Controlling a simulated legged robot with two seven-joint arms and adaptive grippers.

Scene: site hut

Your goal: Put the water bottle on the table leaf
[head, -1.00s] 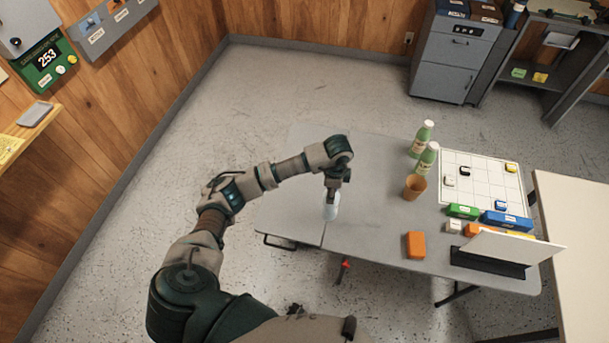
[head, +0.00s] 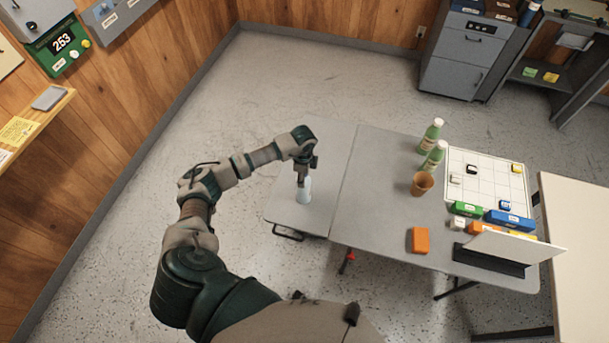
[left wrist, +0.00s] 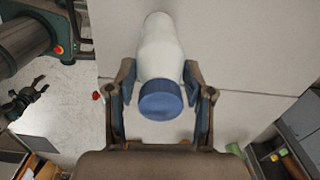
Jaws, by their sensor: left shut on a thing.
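My left gripper (head: 303,180) is shut on the water bottle (head: 304,193), a pale bottle with a blue cap. The left wrist view shows the fingers on both sides of the bottle (left wrist: 160,48), near its cap. In the head view the bottle is upright over the table leaf (head: 285,213), the grey panel left of the seam. I cannot tell whether its base touches the leaf. A dark claw, likely my right gripper (left wrist: 28,101), is small at the left of the left wrist view; its finger opening is unclear.
The main table (head: 375,215) holds two green bottles (head: 433,155), an orange-brown cup (head: 422,184), an orange block (head: 420,240) and a white grid board (head: 484,180) with small blocks. A white panel (head: 515,246) stands at the front right. The leaf around the bottle is clear.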

